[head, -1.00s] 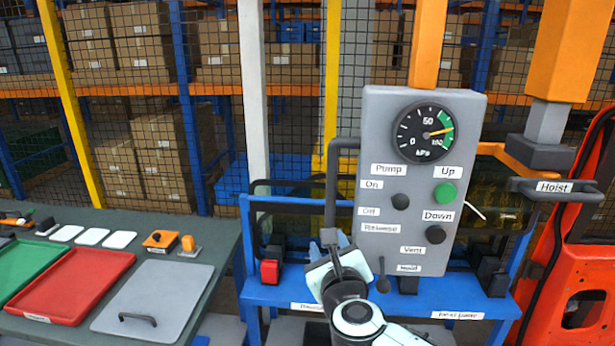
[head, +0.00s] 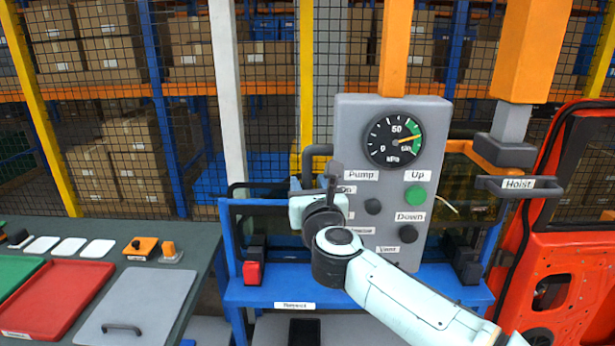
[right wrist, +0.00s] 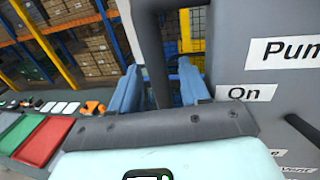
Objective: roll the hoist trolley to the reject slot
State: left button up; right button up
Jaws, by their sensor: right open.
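The grey control panel (head: 350,240) hangs from an orange mast (head: 397,50), with a gauge, a green Up button and black knobs. A dark bar handle (head: 317,150) sticks out from its left side. At right, another orange column (head: 533,50) has a grey end and a dark handle labelled Hoist (head: 517,184). A Reject label (head: 294,305) is on the blue rack (head: 355,285) below the panel. My right gripper (head: 322,185) is in front of the panel's left edge. In the right wrist view its blue fingers (right wrist: 157,88) are open, with the bar handle between them; contact is unclear. My left gripper is out of view.
A dark table (head: 195,255) at left holds a red tray (head: 55,300), a grey plate with a handle (head: 135,310) and small orange devices. An orange-red door (head: 580,240) stands at right. Mesh fencing and shelves of boxes are behind.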

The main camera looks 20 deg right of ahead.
jog(key=shift+w, duration=0.75)
jog(key=shift+s, duration=0.1)
grip_shut()
